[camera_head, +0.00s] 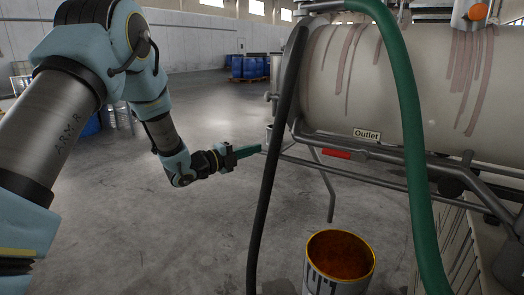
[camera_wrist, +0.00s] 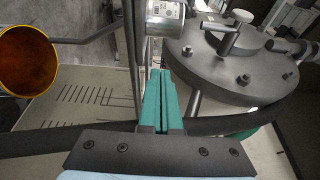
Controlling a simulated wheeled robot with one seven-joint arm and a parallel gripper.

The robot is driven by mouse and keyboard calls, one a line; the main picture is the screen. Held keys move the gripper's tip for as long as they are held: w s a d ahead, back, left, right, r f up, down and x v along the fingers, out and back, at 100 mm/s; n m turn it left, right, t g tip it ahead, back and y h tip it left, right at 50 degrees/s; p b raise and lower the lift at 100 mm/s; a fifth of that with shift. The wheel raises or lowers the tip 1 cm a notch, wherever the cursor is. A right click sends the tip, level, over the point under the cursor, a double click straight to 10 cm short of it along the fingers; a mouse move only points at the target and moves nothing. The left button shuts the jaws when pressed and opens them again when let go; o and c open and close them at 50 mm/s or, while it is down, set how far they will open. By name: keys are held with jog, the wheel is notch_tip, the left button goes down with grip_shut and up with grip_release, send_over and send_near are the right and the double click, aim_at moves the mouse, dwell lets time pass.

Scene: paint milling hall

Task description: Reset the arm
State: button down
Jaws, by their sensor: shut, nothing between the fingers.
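My gripper (camera_head: 246,152) is stretched out to the left of the big horizontal tank (camera_head: 350,85), at about the height of its lower edge. Its teal fingers are together with nothing between them. In the wrist view the gripper (camera_wrist: 160,75) points toward the tank's dark round end cover (camera_wrist: 235,65) with its bolts and handle. I cannot tell whether the fingertips touch anything there.
An open bucket (camera_head: 340,262) with orange-brown contents stands below the tank and shows in the wrist view (camera_wrist: 27,60). A black hose (camera_head: 272,170) and a green hose (camera_head: 408,130) hang in front. A red handle (camera_head: 335,154) sits under the "Outlet" label.

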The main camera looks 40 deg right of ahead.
jog(key=w+a+r+n+t+y+p, duration=0.15)
jog(key=w+a+n+t+y, duration=0.3)
jog(key=a, duration=0.55)
jog(key=w+a+r+n+t+y+p, duration=0.1)
jog(key=w+a+n+t+y+p, duration=0.15)
jog(key=w+a+n, duration=0.65)
jog(key=w+a+r+n+t+y+p, duration=0.1)
jog(key=w+a+n+t+y, duration=0.25)
jog(key=a, duration=0.85)
jog(key=s+a+n+g+y+p, duration=0.1)
jog(key=s+a+n+y, duration=0.25)
jog(key=a+n, duration=0.35)
jog(key=s+a+n+g+y+p, duration=0.2)
jog(key=s+a+n, duration=0.25)
jog(key=a, duration=0.55)
jog(key=s+a+r+n+g+y, duration=0.1)
jog(key=s+a+n+g, duration=0.1)
jog(key=s, duration=0.5)
jog(key=s+a+n+g+p, duration=0.1)
jog(key=s+a+n+g, duration=0.1)
jog(key=s+a+n, duration=0.3)
jog(key=shift+s+a+r+y+p, duration=0.3)
jog(key=shift+s+r+y, duration=0.1)
jog(key=shift+s, duration=0.6)
